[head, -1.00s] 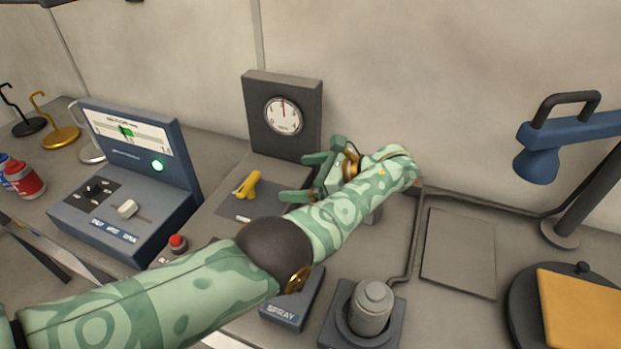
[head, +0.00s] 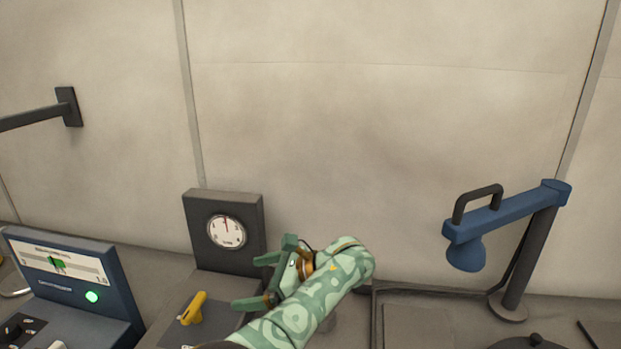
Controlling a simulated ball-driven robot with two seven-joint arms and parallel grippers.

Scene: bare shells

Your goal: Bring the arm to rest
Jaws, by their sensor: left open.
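My left arm comes up from the bottom edge in the head view, in patterned green, bent at the wrist. My left gripper (head: 252,283) is at its end, its two green fingers spread apart and pointing left. Nothing is between the fingers. The gripper is in front of the dark gauge box (head: 192,232) and to the right of the yellow lever (head: 193,309), apart from it in the picture. My right arm and gripper are not in view.
A blue console (head: 112,290) with a lit green lamp stands at the lower left. A blue lamp (head: 505,215) on a dark post stands at the right. A dark bracket (head: 68,107) is on the wall at the upper left.

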